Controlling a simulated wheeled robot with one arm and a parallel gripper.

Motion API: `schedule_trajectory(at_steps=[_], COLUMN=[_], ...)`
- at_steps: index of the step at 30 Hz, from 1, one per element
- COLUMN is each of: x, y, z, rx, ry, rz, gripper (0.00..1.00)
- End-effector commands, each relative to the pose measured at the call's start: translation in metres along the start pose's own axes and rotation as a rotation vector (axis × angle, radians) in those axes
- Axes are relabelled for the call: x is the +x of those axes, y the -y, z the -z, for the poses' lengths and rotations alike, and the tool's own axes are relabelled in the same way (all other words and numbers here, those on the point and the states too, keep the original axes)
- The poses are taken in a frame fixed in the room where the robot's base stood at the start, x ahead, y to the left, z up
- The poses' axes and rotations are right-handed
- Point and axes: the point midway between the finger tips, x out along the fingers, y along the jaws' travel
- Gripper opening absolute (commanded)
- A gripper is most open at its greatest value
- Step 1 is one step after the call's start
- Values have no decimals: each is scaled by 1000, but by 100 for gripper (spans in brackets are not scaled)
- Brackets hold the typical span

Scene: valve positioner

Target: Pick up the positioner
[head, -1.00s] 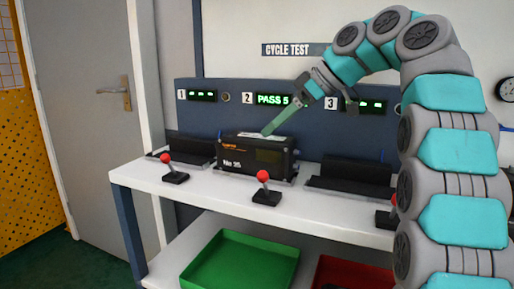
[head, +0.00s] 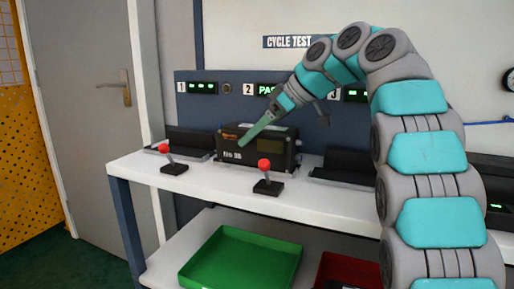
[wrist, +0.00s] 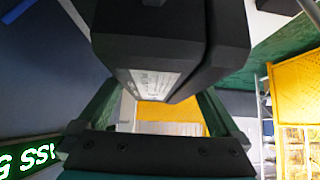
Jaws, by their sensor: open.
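The positioner (head: 270,160) is a dark box with a small display window and orange and white markings on its front. It sits upright in the middle station's black cradle on the white bench, below the lit number 2 display. My gripper (head: 243,142) reaches down from the upper right, its fingers crossing the upper left of the box in the head view. In the wrist view the positioner (wrist: 150,45) fills the upper middle, with a pale label, and the open fingers show on either side. Their tips are hidden behind the box, and I cannot tell whether they touch it.
Red-knobbed levers (head: 264,166) and (head: 166,150) stand at the bench's front edge. Empty black cradles flank the positioner, left (head: 190,140) and right (head: 343,170). A green tray (head: 240,262) and a red tray (head: 330,265) lie on the shelf below.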

Motion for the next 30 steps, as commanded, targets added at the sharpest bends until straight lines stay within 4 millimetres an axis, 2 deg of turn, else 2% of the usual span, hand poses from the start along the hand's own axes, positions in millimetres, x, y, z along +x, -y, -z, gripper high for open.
schedule_trajectory(at_steps=[4, 30], x=[-1, -1], y=[0, 0], z=[0, 1], rx=[0, -1], ry=[-1, -2], rz=[-1, -2], gripper=[100, 2])
